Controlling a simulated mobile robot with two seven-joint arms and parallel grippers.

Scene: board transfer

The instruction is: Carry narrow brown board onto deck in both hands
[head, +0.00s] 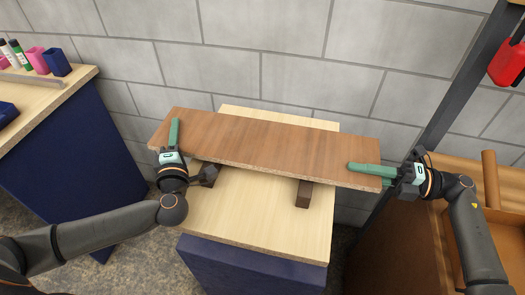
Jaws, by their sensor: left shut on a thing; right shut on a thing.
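The narrow brown board (265,145) lies across the middle of the head view, over a pale wooden tabletop. My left gripper (175,135) is shut on the board's left end, with a green finger on top. My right gripper (355,167) is shut on its right end. Two dark blocks show below the board's front edge, a left one (208,181) beside my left wrist and a right one (303,194). I cannot tell whether the board touches them. The pale tabletop (262,235), on a dark blue base, may be the deck.
Another pale table (50,95) at left holds pink and blue containers and small bottles. A brown wooden shelf or crate (500,221) and a dark post (455,85) stand at right, close to my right arm. A red object (508,62) hangs there. A block wall stands behind.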

